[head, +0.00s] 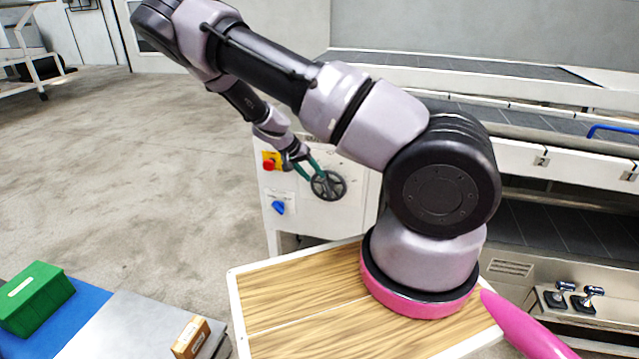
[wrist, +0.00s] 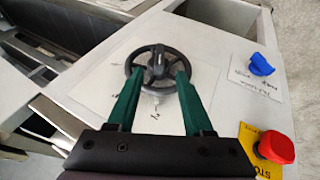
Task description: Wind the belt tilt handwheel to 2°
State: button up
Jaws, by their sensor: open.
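The belt tilt handwheel (head: 328,186) is a dark spoked wheel on the pale control panel of the machine. In the wrist view the handwheel (wrist: 156,66) sits upper centre, with a dark hub and a marked plate behind it. My gripper (wrist: 156,76) has two green fingers, spread apart. Their tips reach the near part of the rim, one on each side of the hub. I cannot tell whether they touch it. In the head view my gripper (head: 317,170) reaches the wheel from the upper left. The scale marks are too small to read.
A red stop button (head: 268,163) on a yellow plate and a blue knob (head: 278,207) sit left of the wheel on the panel. A wooden table (head: 300,310) lies in front.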

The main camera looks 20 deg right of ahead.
jog(key=shift+v, duration=1.3)
jog(key=s+a+r+y, duration=0.1)
jog(key=s+r+y, duration=0.2)
jog(key=r, duration=0.6)
jog(key=s+a+r+t+y, duration=0.1)
jog(key=s+a+r+y, duration=0.15)
jog(key=r, duration=0.55)
jog(key=s+a+r+y, duration=0.1)
jog(key=s+r+y, duration=0.25)
jog(key=r, duration=0.55)
jog(key=s+d+r+n+t, duration=0.1)
jog(key=s+r+t, duration=0.4)
jog(key=s+r, duration=1.1)
jog(key=shift+s+n, duration=0.5)
jog(key=shift+s, duration=0.7)
